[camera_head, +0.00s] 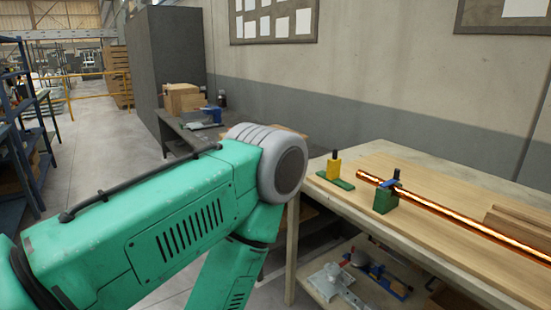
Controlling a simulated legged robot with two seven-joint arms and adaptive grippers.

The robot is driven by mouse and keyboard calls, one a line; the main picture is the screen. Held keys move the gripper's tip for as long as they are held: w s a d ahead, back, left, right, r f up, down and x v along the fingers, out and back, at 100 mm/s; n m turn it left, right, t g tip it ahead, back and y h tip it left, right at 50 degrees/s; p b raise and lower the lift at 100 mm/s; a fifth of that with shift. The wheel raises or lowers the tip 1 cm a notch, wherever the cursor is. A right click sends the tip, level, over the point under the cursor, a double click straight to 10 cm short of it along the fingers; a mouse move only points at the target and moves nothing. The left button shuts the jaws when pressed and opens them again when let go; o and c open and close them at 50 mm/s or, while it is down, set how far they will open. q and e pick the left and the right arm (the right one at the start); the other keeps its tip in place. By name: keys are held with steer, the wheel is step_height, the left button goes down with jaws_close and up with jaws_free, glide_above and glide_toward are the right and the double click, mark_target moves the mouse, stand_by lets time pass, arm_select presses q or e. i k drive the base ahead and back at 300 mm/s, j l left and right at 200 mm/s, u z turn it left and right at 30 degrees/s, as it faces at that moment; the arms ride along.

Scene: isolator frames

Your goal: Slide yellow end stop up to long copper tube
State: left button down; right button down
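The yellow end stop (334,167) is an upright yellow block with a dark top. It stands by a flat green base (336,180) at the left end of the wooden bench top. The long copper tube (460,216) lies along the bench from there toward the lower right. The tube's left end is near the end stop, with a small gap visible between them. My green left arm (180,220) fills the left and middle of the view, bent at a grey joint. Neither gripper is in view.
A green block with a blue clamp (385,198) sits at the tube near its left end. Wooden boards (522,225) lie at the bench's right. A lower shelf holds several tools. A grey side table (190,130) with boxes stands behind my arm.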

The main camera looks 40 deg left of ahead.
mark_target(333, 164)
steer(key=u, duration=0.75)
steer(key=z, duration=1.2)
steer(key=u, duration=1.2)
steer(key=i+j, duration=0.15)
steer(key=i+j+u, duration=0.05)
